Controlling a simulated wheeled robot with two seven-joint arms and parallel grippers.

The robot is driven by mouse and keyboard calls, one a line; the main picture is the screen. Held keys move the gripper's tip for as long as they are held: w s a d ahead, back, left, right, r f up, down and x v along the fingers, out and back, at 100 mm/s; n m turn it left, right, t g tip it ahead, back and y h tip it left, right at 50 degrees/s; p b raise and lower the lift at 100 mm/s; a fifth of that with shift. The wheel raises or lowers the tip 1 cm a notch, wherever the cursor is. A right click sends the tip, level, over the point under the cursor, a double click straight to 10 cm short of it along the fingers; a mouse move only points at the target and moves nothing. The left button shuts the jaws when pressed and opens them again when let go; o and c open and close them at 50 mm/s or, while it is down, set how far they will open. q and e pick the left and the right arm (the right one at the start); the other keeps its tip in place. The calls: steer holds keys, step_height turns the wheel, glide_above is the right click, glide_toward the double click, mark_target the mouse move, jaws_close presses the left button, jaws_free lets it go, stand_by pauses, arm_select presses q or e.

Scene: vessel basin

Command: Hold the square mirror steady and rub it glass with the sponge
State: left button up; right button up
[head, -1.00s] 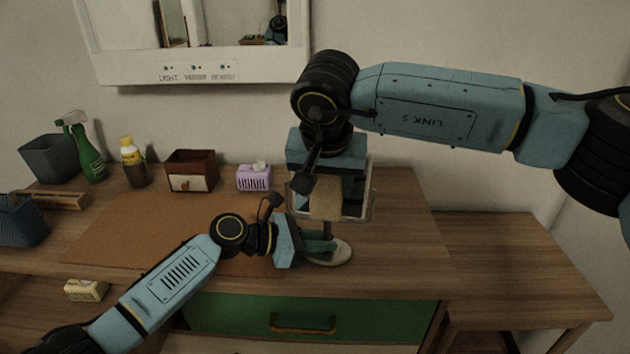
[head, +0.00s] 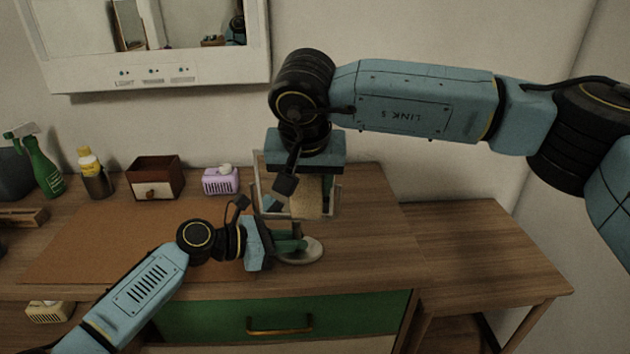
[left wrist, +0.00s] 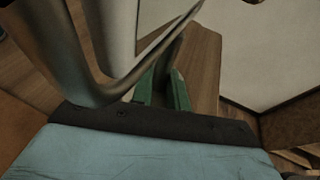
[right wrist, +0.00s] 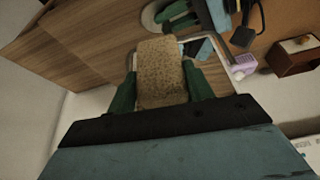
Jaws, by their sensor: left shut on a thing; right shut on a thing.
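The square mirror (head: 339,203) stands upright on a round pale base (head: 313,251) near the front right of the desk; my right gripper hides much of its glass. My left gripper (head: 292,244) is shut on the mirror's stand, low down just above the base; in the left wrist view its green fingers (left wrist: 162,90) are partly behind a grey curved part. My right gripper (right wrist: 162,85) is shut on the tan sponge (right wrist: 161,62), a finger on each side. The sponge shows in the head view (head: 306,199) in front of the glass; I cannot tell whether it touches.
A purple tissue box (head: 220,181), brown drawer box (head: 155,178), yellow-capped bottle (head: 95,175) and green spray bottle (head: 40,165) stand along the back. The brown mat (head: 110,235) is clear. A lower side table (head: 480,245) on the right is bare.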

arm_select(q)
steer(key=shift+d, duration=0.1)
arm_select(e)
steer(key=a, duration=0.6)
steer(key=shift+w+a, duration=0.15)
steer(key=shift+w, duration=0.15)
steer(key=s, duration=0.6)
steer(key=shift+a, duration=0.25)
stand_by(0.4)
arm_select(q)
steer(key=shift+r, duration=0.1)
arm_select(e)
steer(key=s, duration=0.3)
steer(key=shift+a, duration=0.15)
arm_select(q)
steer(key=o, duration=0.8)
